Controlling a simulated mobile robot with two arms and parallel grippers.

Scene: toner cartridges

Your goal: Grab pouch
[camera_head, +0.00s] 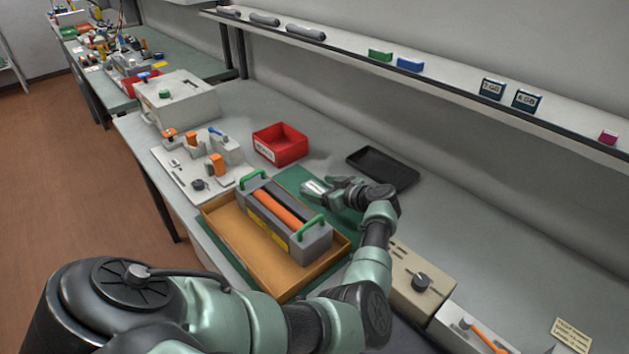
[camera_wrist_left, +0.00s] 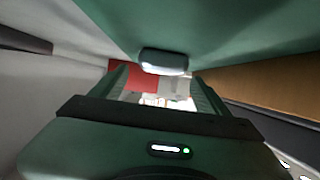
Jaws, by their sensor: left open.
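A small silvery-white pouch (camera_head: 315,187) lies on the green mat (camera_head: 291,176), beside the wooden tray. My left gripper (camera_head: 335,191) is open and low over the mat, just right of the pouch in the head view. In the left wrist view, the pouch (camera_wrist_left: 163,62) shows as a pale rounded shape against the green mat, near the fingertips and across the gap between them. The left gripper (camera_wrist_left: 158,88) has its two fingers spread apart there. I cannot tell whether they touch the pouch. My right gripper is not in view.
A wooden tray (camera_head: 226,226) holds a grey toner cartridge (camera_head: 258,207) with green handles and an orange roller. A red bin (camera_head: 280,146) and a black tray (camera_head: 383,169) stand behind. A white fixture board (camera_head: 187,181) is at the left, and a beige box (camera_head: 415,277) is right of my arm.

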